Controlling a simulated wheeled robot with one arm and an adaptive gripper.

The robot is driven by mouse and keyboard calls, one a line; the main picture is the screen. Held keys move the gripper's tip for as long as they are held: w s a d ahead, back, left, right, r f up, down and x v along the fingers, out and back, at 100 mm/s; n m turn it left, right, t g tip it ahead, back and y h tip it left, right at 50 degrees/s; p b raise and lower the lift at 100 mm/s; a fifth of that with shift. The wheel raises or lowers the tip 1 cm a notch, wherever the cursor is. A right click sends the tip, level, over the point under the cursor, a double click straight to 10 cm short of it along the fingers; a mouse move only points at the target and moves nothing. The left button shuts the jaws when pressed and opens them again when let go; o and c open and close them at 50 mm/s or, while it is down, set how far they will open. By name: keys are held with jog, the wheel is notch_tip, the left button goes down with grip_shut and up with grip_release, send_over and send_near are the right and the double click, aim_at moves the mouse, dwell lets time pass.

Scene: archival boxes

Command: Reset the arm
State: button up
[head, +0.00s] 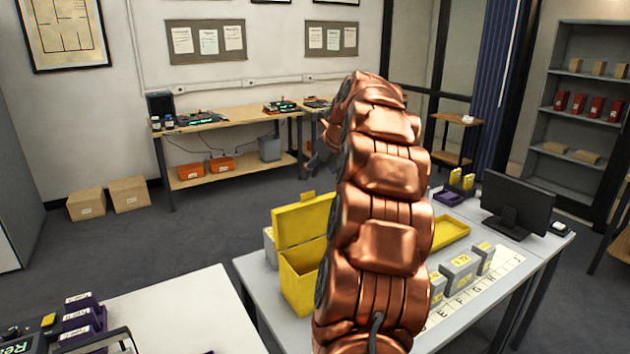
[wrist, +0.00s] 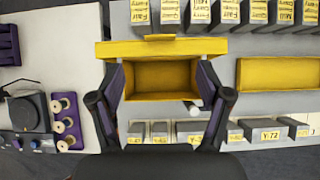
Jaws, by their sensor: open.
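My gripper (wrist: 162,80) shows in the wrist view with its two dark fingers spread wide and nothing between the tips. It is above the open yellow box (wrist: 160,97), one finger toward each side of it; I cannot tell the height. The box looks empty, and its raised lid (wrist: 160,48) is at the top. In the head view the yellow box (head: 298,287) stands on the grey table with its lid (head: 302,225) up. My copper arm rises in front and hides part of the box and table.
A yellow tray (head: 453,231) lies right of my arm. Small labelled grey boxes (head: 458,274) stand by a lettered strip (head: 478,293). A monitor (head: 517,205) is at the table's right. A white table (head: 190,305) with purple items is front left. Open floor lies behind.

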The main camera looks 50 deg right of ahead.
jog(key=shift+s+a+r, duration=0.1)
jog(key=shift+s+r, duration=0.25)
jog(key=shift+r, duration=0.2)
jog(key=a+f+n+g+y, duration=0.3)
jog(key=a+n, duration=1.1)
jog(key=a, duration=1.1)
jog(key=s+a+f+n+g, duration=0.1)
jog(key=s+a+f+n, duration=0.25)
jog(key=a, duration=0.25)
jog(key=s+a+f+n, duration=0.2)
jog(key=s+a+n, duration=0.2)
jog(key=a+n, duration=0.15)
jog(key=s+a+f+n+g, duration=0.1)
jog(key=s+a+f+n, duration=0.2)
jog(key=s+n, duration=0.2)
jog(key=s+a+f+n+g, duration=0.1)
jog(key=s+a+f+n, duration=0.2)
jog(key=s+n, duration=0.3)
jog(key=s+a+f+n+g, duration=0.2)
jog(key=s+a+f+n, duration=0.1)
jog(key=s, duration=0.8)
jog(key=a+n, duration=0.1)
jog(key=n, duration=0.1)
jog(key=shift+s+a+f+n+h, duration=0.15)
jog(key=shift+s+n+h, duration=0.15)
jog(key=shift+s+h, duration=0.1)
